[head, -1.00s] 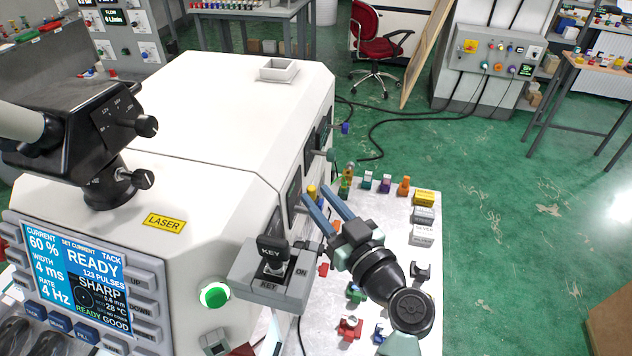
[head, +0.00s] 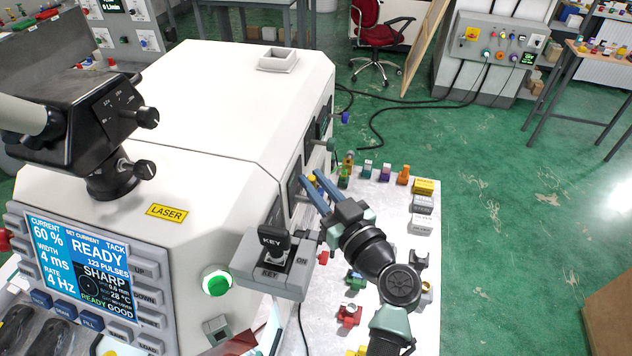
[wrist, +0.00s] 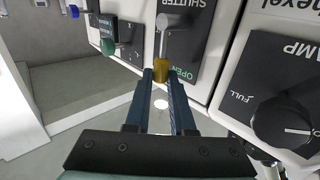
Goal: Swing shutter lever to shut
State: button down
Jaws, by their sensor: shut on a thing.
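The shutter lever is a grey bar with a yellow knob (wrist: 160,70), on a dark plate marked SHUTTER (wrist: 180,35) in the wrist view. The bar hangs from its pivot, and the knob is beside the green word OPEN. My gripper (wrist: 160,78) is shut on the yellow knob, with one blue finger on each side. In the head view my gripper (head: 311,178) reaches the side of the white laser machine (head: 215,95), where the yellow knob shows only small between the fingertips. The shut end of the plate is not readable.
A black LAMP dial (wrist: 285,122) is right of the shutter plate. A dark lever with a green knob (wrist: 107,46) is to the left. The key switch box (head: 272,265) juts out near my wrist. Several small coloured parts lie on the table (head: 320,335) below.

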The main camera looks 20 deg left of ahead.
jog(key=shift+w+r, duration=0.1)
jog(key=w+f+m+g+h+b, duration=0.3)
jog(key=w+m+g+b, duration=0.3)
jog(key=g, duration=0.4)
jog(key=shift+w+f+m+g+h, duration=0.35)
jog(key=shift+f+m, duration=0.2)
jog(key=shift+m, duration=0.35)
jog(key=shift+f+g+b, duration=0.15)
jog(key=shift+g+b, duration=0.2)
jog(key=shift+b, duration=1.15)
jog(key=c, duration=1.1)
grip_release()
jog(key=shift+w, duration=0.1)
jog(key=shift+o, duration=0.2)
